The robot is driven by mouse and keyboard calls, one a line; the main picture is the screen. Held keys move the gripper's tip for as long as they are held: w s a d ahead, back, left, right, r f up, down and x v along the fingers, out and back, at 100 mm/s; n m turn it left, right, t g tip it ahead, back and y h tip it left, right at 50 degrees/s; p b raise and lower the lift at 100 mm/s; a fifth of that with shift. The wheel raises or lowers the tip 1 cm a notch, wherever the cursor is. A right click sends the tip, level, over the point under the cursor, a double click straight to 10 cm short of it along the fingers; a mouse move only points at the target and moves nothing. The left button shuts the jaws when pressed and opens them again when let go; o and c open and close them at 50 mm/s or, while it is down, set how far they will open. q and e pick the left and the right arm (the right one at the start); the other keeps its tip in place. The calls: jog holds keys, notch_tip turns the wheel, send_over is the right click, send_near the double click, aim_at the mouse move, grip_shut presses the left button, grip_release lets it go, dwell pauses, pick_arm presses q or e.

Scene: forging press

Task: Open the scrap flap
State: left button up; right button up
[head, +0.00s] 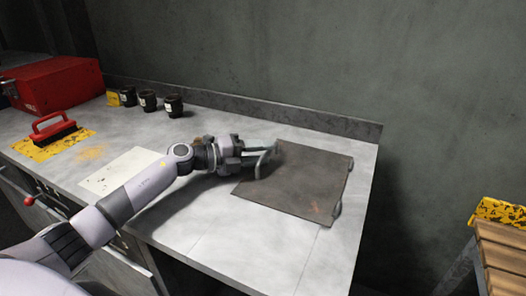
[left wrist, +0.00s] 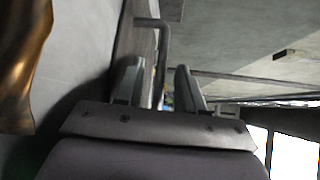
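The scrap flap is a dark brown, scuffed plate (head: 300,185) that lies flat, looking closed, on the grey bench top. Hinge-like fittings sit along its right edge. My left gripper (head: 266,160) is at the flap's left side, low over the bench. In the left wrist view a bent metal handle bar (left wrist: 153,22) reaches down between the fingers of my left gripper (left wrist: 157,75). The fingers stand apart, and I see no clear contact with the bar. The handle is mostly hidden by the gripper in the head view. My right gripper is not in view.
Several black cups (head: 148,100) stand at the back of the bench (head: 220,240). A red box (head: 55,85), a red-handled brush (head: 54,130) and a pale sheet (head: 125,170) are at left. A wall rises behind. A brownish-gold object (left wrist: 22,60) is close beside the left wrist camera.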

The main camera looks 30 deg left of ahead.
pick_arm(q)
jog(key=shift+w+d, duration=0.3)
jog(key=shift+w, duration=0.05)
grip_shut()
